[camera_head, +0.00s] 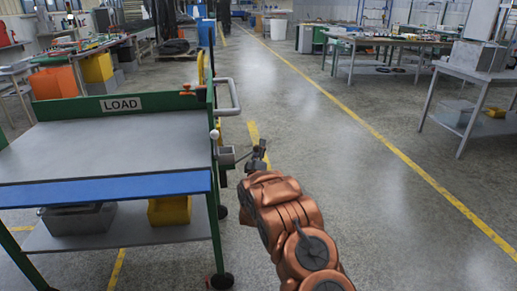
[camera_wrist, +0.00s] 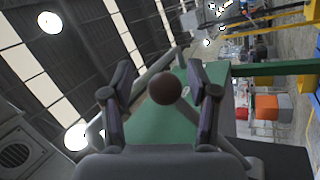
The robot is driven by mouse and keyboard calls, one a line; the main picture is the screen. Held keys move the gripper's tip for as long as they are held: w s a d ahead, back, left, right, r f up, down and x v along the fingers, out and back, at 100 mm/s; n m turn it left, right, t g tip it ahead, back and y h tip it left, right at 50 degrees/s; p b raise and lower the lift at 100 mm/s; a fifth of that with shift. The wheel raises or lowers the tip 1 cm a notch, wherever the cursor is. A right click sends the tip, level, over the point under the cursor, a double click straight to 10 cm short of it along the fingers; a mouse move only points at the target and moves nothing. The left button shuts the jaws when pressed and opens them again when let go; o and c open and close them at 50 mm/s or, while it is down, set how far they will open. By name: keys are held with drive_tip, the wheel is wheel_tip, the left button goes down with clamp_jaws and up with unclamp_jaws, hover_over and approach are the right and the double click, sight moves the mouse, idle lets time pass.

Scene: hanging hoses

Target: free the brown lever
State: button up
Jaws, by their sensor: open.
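A dark brown ball knob (camera_wrist: 164,88), which looks like the end of the brown lever, sits between my open fingers in the wrist view. I see no finger pressed on it, and its shaft is hidden behind the ball. My gripper (camera_wrist: 160,100) is open around the line of the knob; how deep the knob sits between the fingers is unclear. In the head view my gripper (camera_head: 257,152) is at the right side of the LOAD cart, close to a grey fitting (camera_head: 227,157). I cannot make out the brown knob there.
The LOAD cart (camera_head: 105,150) has a clear grey top, a green back panel and a tubular side handle (camera_head: 232,97) near my gripper. A pale knob (camera_head: 214,134) stands at its right edge. Floor to the right is free up to a grey table (camera_head: 490,76).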

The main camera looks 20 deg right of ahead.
drive_tip(key=v, duration=1.1)
drive_tip(key=shift+s, duration=0.25)
drive_tip(key=shift+a, duration=0.15)
drive_tip(key=shift+w, duration=0.1)
